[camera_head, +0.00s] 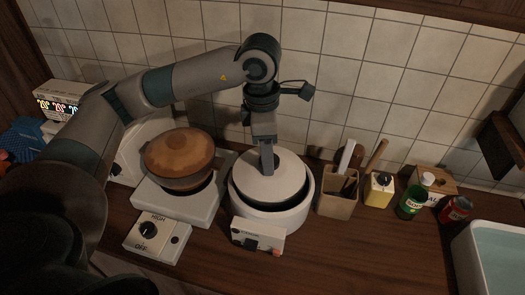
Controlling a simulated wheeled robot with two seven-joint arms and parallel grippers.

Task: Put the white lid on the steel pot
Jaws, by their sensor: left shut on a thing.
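The white lid (285,184) is a round disc over the white round cooker body (262,218) in the middle of the counter. My left gripper (267,168) points down from above and is shut on the top of the lid at its centre. A dark ring shows around the lid's edge, inside the white rim. The steel pot is not clearly seen under the lid; I cannot tell whether the lid touches what is below. My right gripper is not in view.
A brown-topped round pot (180,154) stands on a white burner (196,207) at left. To the right stand a utensil holder (336,204), a yellow box (379,190), a green bottle (412,202) and a red can (455,209). A sink (495,255) is at far right. The front right counter is clear.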

